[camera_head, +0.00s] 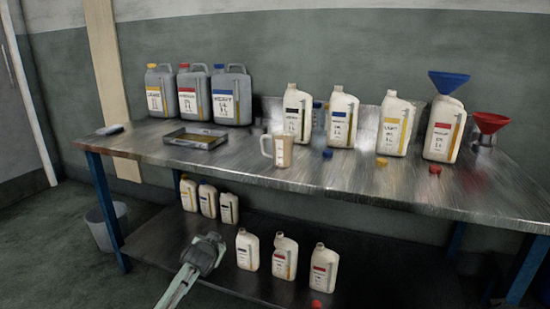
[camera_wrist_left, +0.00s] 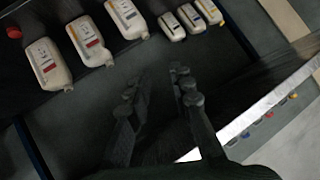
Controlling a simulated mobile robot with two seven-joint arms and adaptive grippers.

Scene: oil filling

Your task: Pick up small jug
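A small beige jug (camera_head: 283,151) with a handle on its left side stands upright on the metal workbench (camera_head: 335,178), near the middle. It is not recognisable in the left wrist view. My left gripper (camera_head: 213,240) is below the bench top, in front of the lower shelf, lower and to the left of the jug. In the left wrist view its two fingers (camera_wrist_left: 160,80) are apart with nothing between them. My right gripper is not in view.
Grey canisters (camera_head: 232,97) and a shallow tray (camera_head: 196,139) stand left of the jug. White bottles (camera_head: 341,117), loose caps, a blue funnel (camera_head: 448,80) and a red funnel (camera_head: 490,122) are to the right. Smaller bottles (camera_head: 284,258) stand on the lower shelf (camera_head: 375,275).

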